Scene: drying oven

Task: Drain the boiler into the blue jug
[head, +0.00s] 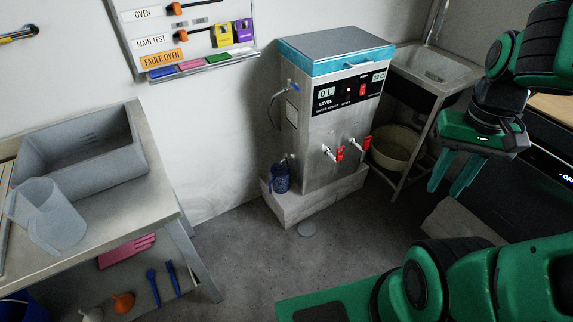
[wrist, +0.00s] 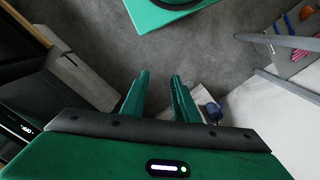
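The steel boiler (head: 318,125) with a blue band round its top stands on a pale plinth (head: 318,198). Its level display (head: 326,93) reads 0 L. Two taps with red handles (head: 339,154) are on its front. The blue jug (head: 281,178) is at the boiler's lower left side, on the plinth, just under a small outlet (head: 286,159). In the wrist view, a blue object that looks like the jug (wrist: 213,111) shows right of the fingers. My gripper (head: 446,190) is at the right, apart from boiler and jug. Its fingers (wrist: 160,76) are parted and empty.
A bench at left (head: 150,155) holds a grey basin (head: 85,155) and a clear jug (head: 48,215). A sink (head: 430,65) with a bucket (head: 395,146) below is right of the boiler. A dark appliance (head: 545,170) stands at right.

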